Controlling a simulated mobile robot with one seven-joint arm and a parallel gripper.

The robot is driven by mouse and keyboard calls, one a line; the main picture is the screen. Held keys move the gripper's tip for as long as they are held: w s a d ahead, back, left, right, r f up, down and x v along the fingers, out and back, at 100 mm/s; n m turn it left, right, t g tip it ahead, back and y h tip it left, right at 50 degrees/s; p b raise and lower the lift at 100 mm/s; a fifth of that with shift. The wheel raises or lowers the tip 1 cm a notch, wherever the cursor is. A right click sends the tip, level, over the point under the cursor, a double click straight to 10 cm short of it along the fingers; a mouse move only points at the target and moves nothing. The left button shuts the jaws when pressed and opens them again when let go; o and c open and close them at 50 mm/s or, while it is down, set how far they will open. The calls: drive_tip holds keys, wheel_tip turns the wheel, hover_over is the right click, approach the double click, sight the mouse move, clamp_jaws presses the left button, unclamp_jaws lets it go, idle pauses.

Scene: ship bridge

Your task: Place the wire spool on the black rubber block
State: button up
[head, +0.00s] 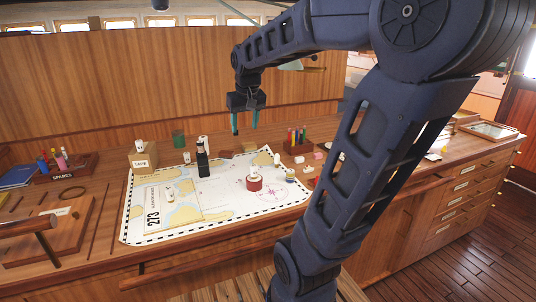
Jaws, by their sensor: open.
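My gripper (245,122) is open and empty, its teal fingers pointing down in the air above the back of the chart. A red round item with a white top (255,184) lies on the chart, below and in front of my gripper, and may be the wire spool. A smaller white, yellow and blue round item (290,174) sits to its right and could also be a spool. A dark upright item with a pale label (203,163) stands to the left. I cannot tell which item is the black rubber block; my arm hides part of the desk at right.
The chart (222,213) covers the middle of the wooden desk. A box marked TAPE (143,158), a green cup (179,139) and a holder of coloured pens (297,140) stand behind. A SPARES rack (66,168) is at left. The chart's front right is fairly clear.

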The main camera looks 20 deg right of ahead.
drive_tip(key=s+d+f, duration=0.1)
drive_tip(key=s+f, duration=0.1)
drive_tip(key=s, duration=0.4)
drive_tip(key=s+d+f+t, duration=0.1)
drive_tip(key=s+f, duration=0.2)
drive_tip(key=s, duration=0.4)
drive_tip(key=shift+s+d+f+m, duration=0.15)
drive_tip(key=shift+d+f+m, duration=0.05)
drive_tip(key=shift+d+m, duration=0.1)
